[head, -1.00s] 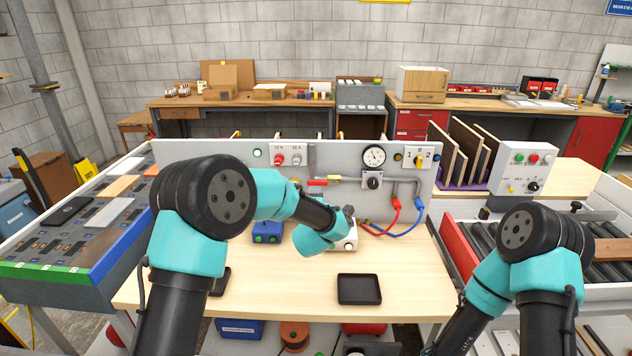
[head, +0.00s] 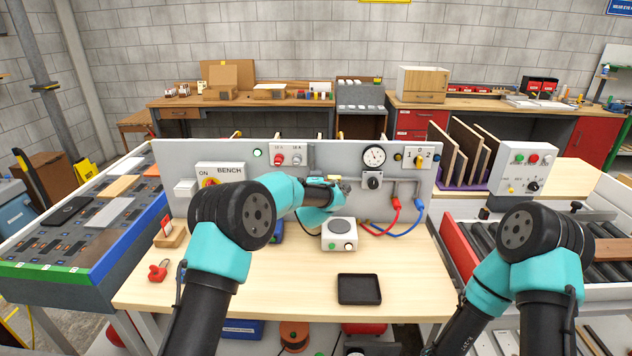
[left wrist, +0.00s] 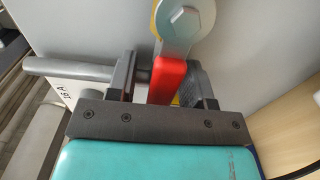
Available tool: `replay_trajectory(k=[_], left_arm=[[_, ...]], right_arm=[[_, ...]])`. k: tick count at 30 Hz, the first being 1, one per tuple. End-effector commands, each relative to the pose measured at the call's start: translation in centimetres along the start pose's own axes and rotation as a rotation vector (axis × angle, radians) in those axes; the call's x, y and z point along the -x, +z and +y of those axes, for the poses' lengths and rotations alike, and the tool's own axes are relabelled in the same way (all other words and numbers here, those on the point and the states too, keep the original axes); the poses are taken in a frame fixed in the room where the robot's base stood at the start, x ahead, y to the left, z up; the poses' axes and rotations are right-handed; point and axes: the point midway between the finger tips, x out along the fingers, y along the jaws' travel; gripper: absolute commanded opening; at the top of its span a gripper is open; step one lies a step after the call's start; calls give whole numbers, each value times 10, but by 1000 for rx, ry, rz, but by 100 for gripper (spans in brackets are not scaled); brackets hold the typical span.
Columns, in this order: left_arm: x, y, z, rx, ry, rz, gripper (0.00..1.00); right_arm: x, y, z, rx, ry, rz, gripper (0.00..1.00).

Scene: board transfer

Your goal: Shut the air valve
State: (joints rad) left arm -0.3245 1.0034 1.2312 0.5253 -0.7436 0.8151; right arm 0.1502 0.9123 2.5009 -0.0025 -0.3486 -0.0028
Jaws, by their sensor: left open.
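The air valve's lever shows in the left wrist view, with a red grip (left wrist: 169,79) and a metal head with a hex nut (left wrist: 186,20). My left gripper (left wrist: 160,78) is open, one finger on each side of the red grip. The grip lies nearer the finger on the right of that view, and I cannot tell whether they touch. In the head view my left gripper (head: 340,188) is up at the grey panel (head: 290,180) and hides most of the valve. My right gripper is out of view.
A pressure gauge (head: 374,156) and a black knob (head: 373,180) sit just right of the valve. A white box (head: 339,236) stands on the bench below, with red and blue hoses nearby. A black tray (head: 359,289) lies in front; bench around it is clear.

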Motion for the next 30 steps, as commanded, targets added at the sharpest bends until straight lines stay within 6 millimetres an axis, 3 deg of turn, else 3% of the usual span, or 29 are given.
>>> replay_trajectory(k=[9, 23, 30], left_arm=[[-1, 0, 0, 0, 0, 0, 46], [-1, 0, 0, 0, 0, 0, 2], [-1, 0, 0, 0, 0, 0, 0]], right_arm=[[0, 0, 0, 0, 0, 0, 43], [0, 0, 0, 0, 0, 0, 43], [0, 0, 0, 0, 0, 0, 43]])
